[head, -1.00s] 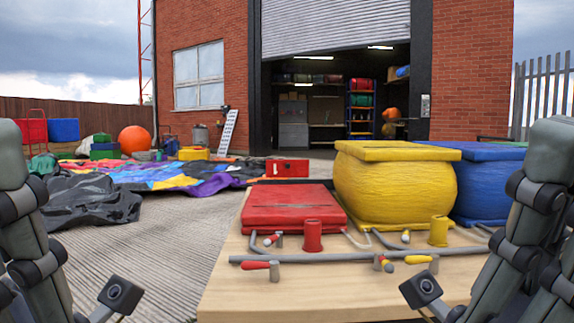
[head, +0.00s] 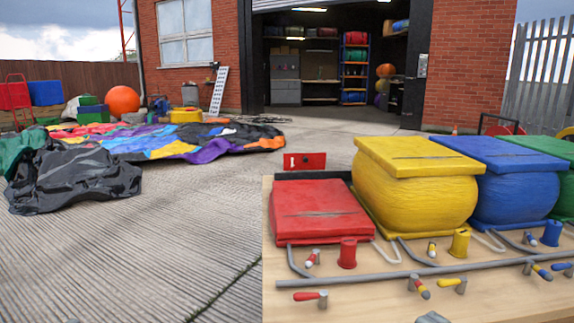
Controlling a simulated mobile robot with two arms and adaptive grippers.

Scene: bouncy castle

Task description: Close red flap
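The red bag (head: 318,210) lies low and flat at the left end of the wooden table (head: 400,300). Behind it, a red upright panel (head: 304,161) with a white mark stands above a black edge; it may be the red flap. A red cylinder (head: 347,253) stands in front of the bag. A red-and-white lever (head: 312,257) is beside it, and a red-handled lever (head: 311,296) is at the front left. No gripper fingers show. Only a small grey piece at the bottom edge, probably of my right arm, is visible.
A bulging yellow bag (head: 415,190), a blue one (head: 515,185) and a green one (head: 560,165) stand to the right. A grey pipe (head: 430,275) with several levers runs along the front. Ground left of the table is clear up to the crumpled tarpaulins (head: 75,178).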

